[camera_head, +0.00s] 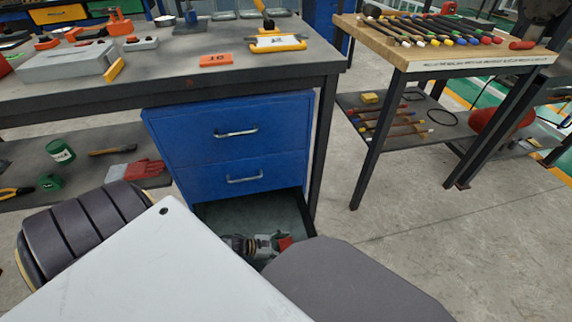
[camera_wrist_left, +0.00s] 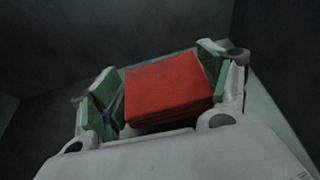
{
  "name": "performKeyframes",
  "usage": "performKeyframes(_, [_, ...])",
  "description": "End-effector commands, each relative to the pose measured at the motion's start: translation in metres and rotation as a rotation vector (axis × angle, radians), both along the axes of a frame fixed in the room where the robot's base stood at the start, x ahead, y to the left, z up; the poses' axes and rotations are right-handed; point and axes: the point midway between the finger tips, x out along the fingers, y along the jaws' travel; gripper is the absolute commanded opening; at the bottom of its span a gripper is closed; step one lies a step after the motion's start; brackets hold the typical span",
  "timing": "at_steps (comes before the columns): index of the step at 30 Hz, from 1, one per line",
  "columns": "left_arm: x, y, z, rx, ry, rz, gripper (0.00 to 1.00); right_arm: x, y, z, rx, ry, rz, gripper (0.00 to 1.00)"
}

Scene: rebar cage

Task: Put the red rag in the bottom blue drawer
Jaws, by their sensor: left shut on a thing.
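The red rag (camera_wrist_left: 172,87) is a folded block between the green-padded fingers of my left gripper (camera_wrist_left: 164,90) in the left wrist view. The fingers are shut on it. In the head view my left gripper (camera_head: 272,243) is down inside the open bottom drawer (camera_head: 226,212), with a bit of the rag (camera_head: 286,243) showing at its tip. The drawer belongs to the blue cabinet (camera_head: 236,142) under the bench; its two upper drawers are shut. The wrist view shows dark drawer walls around the gripper. Whether the rag touches the drawer floor I cannot tell. My right gripper is out of view.
The grey workbench (camera_head: 200,75) stands above the cabinet, with tools on top. Its lower shelf (camera_head: 105,143) holds green cans and a red glove. The floor (camera_head: 430,215) between is clear.

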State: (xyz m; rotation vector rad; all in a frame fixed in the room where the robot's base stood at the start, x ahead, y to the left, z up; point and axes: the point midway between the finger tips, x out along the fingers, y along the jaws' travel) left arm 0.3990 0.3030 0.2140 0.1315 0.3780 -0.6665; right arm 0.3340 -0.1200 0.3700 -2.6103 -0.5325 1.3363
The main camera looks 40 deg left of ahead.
Motion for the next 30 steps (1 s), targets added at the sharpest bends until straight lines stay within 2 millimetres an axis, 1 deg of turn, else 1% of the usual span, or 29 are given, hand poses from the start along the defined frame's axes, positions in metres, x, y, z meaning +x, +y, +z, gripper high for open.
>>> performKeyframes(1, [0.001,0.0,-0.006,0.0,0.0,0.0,0.53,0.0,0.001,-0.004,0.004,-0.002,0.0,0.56])
performKeyframes(3, [0.001,0.0,-0.012,0.0,0.0,0.0,0.53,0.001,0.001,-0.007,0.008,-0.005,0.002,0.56])
performKeyframes(9, [0.0,0.0,-0.026,0.001,0.001,0.001,0.53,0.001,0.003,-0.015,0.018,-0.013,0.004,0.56])
performKeyframes(16, [0.0,0.0,-0.029,0.001,-0.001,0.0,0.53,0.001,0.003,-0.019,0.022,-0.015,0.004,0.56])
performKeyframes(27, [0.001,0.0,-0.031,0.0,0.0,0.001,0.53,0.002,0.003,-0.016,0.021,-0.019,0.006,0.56])
performKeyframes(28, [0.001,0.001,-0.031,0.0,0.0,0.001,0.78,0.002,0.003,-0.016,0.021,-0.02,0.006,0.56])
performKeyframes(30, [0.0,0.0,-0.031,0.0,0.0,0.001,0.86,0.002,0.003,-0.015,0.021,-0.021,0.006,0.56])
